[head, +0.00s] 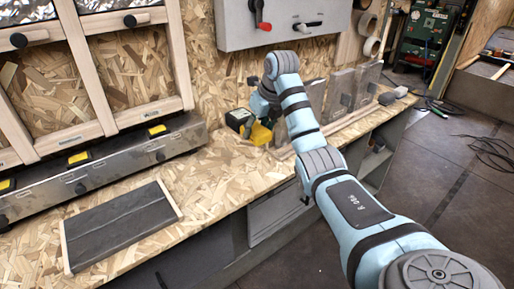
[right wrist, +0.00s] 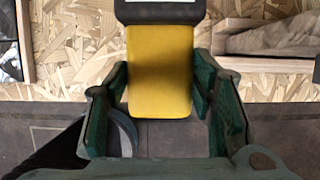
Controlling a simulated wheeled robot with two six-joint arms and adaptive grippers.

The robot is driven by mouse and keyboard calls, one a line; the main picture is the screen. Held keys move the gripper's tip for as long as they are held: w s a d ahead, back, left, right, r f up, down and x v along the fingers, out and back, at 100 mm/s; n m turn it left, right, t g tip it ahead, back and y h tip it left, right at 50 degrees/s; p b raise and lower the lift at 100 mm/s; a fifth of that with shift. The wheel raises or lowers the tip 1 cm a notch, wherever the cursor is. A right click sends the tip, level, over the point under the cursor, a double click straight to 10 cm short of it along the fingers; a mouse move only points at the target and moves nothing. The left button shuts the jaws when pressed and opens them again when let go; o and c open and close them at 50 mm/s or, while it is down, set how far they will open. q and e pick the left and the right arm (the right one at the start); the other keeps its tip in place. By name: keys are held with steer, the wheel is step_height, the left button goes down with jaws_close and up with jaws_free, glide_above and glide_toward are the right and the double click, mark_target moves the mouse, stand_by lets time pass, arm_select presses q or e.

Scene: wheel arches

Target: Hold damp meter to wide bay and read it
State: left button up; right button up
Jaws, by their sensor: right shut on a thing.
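The damp meter is a yellow block (right wrist: 160,70) with a dark head and pale panel at the top of the right wrist view. In the head view its yellow part (head: 261,135) shows over the back of the bench, beside a black part. My right gripper (right wrist: 160,105) has its green fingers on both sides of the yellow body and is shut on it. In the head view the arm partly hides the gripper. Wood-framed bays with chipboard backs stand at left: one left bay (head: 45,88) and one right bay (head: 132,68). My left gripper is out of view.
A metal rail (head: 105,160) with several yellow-and-black units runs below the bays. A dark framed panel (head: 120,225) lies on the chipboard bench (head: 215,190).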

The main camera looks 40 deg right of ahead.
step_height(320, 180, up, 6)
steer(key=shift+r+p, duration=0.25)
steer(key=shift+p, duration=0.7)
step_height(320, 180, up, 8)
steer(key=p, duration=1)
steer(key=shift+f, duration=0.2)
